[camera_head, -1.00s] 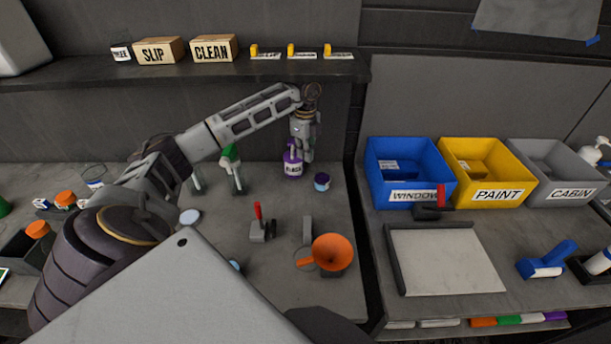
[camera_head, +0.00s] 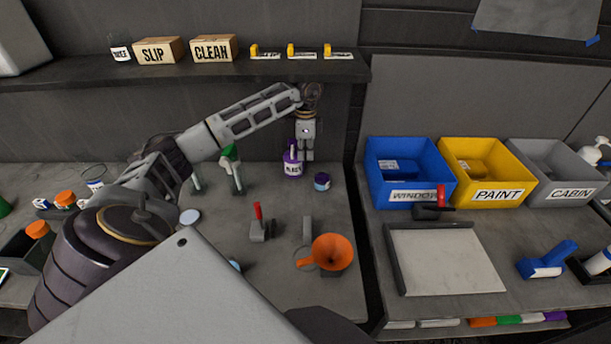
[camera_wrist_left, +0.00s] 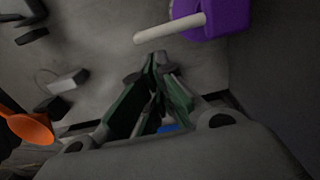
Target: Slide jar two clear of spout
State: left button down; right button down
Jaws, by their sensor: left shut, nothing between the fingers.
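A small dark jar with a purple lid (camera_head: 321,181) stands on the left bench. I take it as jar two, but cannot read its label. To its left stands a purple bottle labelled BLACK (camera_head: 292,166). The bottle also shows at the top of the left wrist view (camera_wrist_left: 232,17), with a pale spout (camera_wrist_left: 170,28) sticking out. My left gripper (camera_head: 307,157) is shut and empty, pointing down beside the bottle and behind the jar. In the wrist view its fingertips (camera_wrist_left: 157,60) are below the spout. I cannot tell whether they touch anything. My right gripper is not in view.
An orange funnel (camera_head: 333,252) and a red-handled tool (camera_head: 258,224) stand nearer the front. A shelf (camera_head: 200,77) overhangs the back. Blue (camera_head: 405,170), yellow (camera_head: 490,175) and grey bins stand to the right.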

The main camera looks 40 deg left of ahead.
aim_at(322, 178)
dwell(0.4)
pick_arm(q)
jog(key=shift+f+p, duration=0.65)
jog(key=shift+f, duration=4.35)
jog(key=shift+w+d, duration=0.1)
